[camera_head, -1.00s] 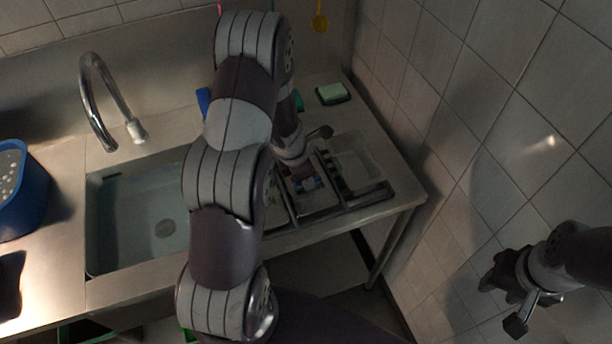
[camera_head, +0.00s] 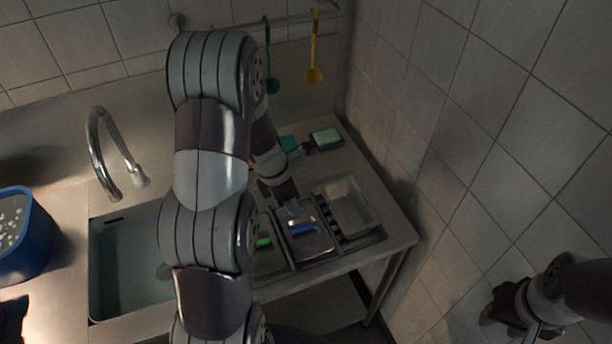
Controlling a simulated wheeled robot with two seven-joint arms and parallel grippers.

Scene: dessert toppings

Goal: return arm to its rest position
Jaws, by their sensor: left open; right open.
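My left arm (camera_head: 205,180) rises through the middle of the view and bends down over the counter right of the sink. Its gripper (camera_head: 287,203) is above the divided tray, open, with its fingertips small and dark against the compartments. I cannot see anything held in it. My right gripper (camera_head: 503,312) is at the lower right in front of the tiled wall. It is open and empty, away from the counter.
The divided tray (camera_head: 343,238) holds a blue-handled item (camera_head: 302,229) and a green item (camera_head: 263,242). Green (camera_head: 268,62) and yellow ladles (camera_head: 314,62) hang behind.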

